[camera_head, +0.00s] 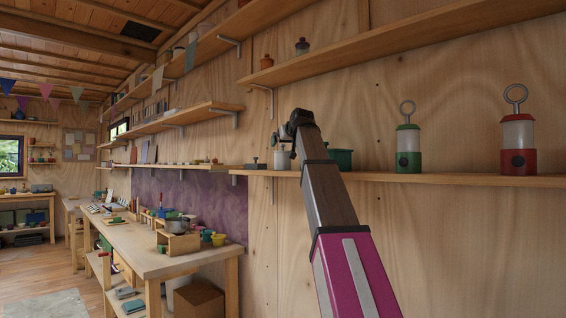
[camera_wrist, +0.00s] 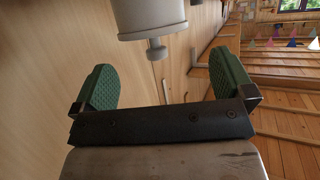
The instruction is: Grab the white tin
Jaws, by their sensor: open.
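The white tin (camera_wrist: 148,18) shows at the top of the wrist view, cut off by the frame edge. A small knob on it points towards my gripper. My gripper (camera_wrist: 163,78) is open, with its two green pads wide apart and nothing between them. The tin lies just beyond the pads, roughly in line with the gap, and I see no contact. In the head view, the tin (camera_head: 282,160) stands on the middle shelf, partly hidden by my gripper (camera_head: 290,125), which is above and in front of it.
On the same shelf (camera_head: 460,180), a teal pot (camera_head: 341,159) stands close to the right of the tin. A small dark-lidded item (camera_head: 255,163) lies to its left. A green lantern (camera_head: 408,148) and a red lantern (camera_head: 518,145) stand further right. Another shelf (camera_head: 400,45) runs above.

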